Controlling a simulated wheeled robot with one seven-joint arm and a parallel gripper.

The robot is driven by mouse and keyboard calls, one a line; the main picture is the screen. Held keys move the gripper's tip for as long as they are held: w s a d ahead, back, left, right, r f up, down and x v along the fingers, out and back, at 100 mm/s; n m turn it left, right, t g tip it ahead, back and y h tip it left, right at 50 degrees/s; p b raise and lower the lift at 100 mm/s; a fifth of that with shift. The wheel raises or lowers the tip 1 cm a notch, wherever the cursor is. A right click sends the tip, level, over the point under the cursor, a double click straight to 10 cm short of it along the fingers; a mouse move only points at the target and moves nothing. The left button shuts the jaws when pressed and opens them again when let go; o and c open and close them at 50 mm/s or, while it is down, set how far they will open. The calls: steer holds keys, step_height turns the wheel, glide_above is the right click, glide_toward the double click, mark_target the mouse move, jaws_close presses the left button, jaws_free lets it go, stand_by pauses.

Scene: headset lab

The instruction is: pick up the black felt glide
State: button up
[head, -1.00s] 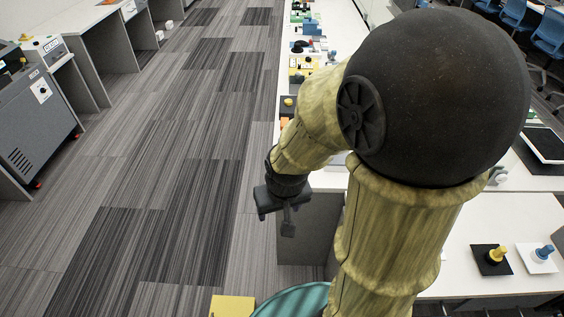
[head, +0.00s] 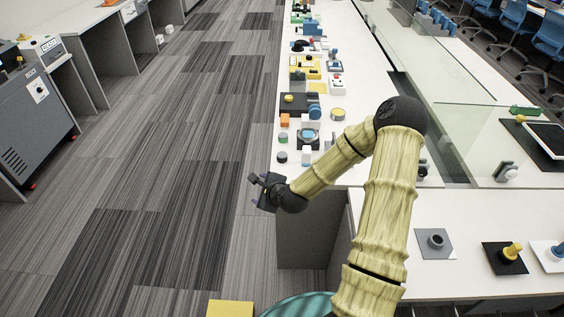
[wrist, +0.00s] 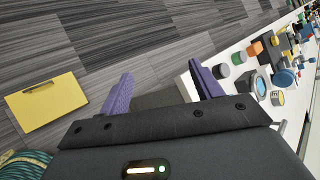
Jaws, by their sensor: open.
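Small dark short cylinders stand near the left edge of the long white table. The nearest one (head: 282,157), dark on its side, looks most like the black felt glide, but it is too small to be sure. It also shows in the wrist view (wrist: 221,71), to the right of my fingers. My gripper (head: 260,190) is off the table's left edge, over the floor side, nearer to me than that cylinder and apart from it. In the wrist view, my gripper's (wrist: 160,75) two purple fingers are spread with nothing between them.
A clear glass panel (head: 465,130) stands at the right. The carpet aisle is open.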

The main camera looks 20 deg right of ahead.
mark_target(283, 157)
steer(key=w+d+f+m+t+h+b, duration=0.1)
steer(key=w+d+m+t+h+b, duration=0.1)
steer(key=d+m, duration=0.9)
steer(key=w+m+t+h, duration=0.1)
steer(key=w+m+h, duration=0.1)
steer(key=m+h, duration=0.1)
steer(key=shift+d+f+m, duration=0.2)
steer(key=shift+d+m, duration=0.05)
steer(key=shift+m, duration=0.05)
steer(key=x, duration=1.2)
steer(key=shift+d+p, duration=0.1)
steer(key=shift+p, duration=0.25)
steer(key=shift+w, duration=0.1)
steer(key=shift+p+x, duration=0.35)
steer(key=shift+x, duration=2.25)
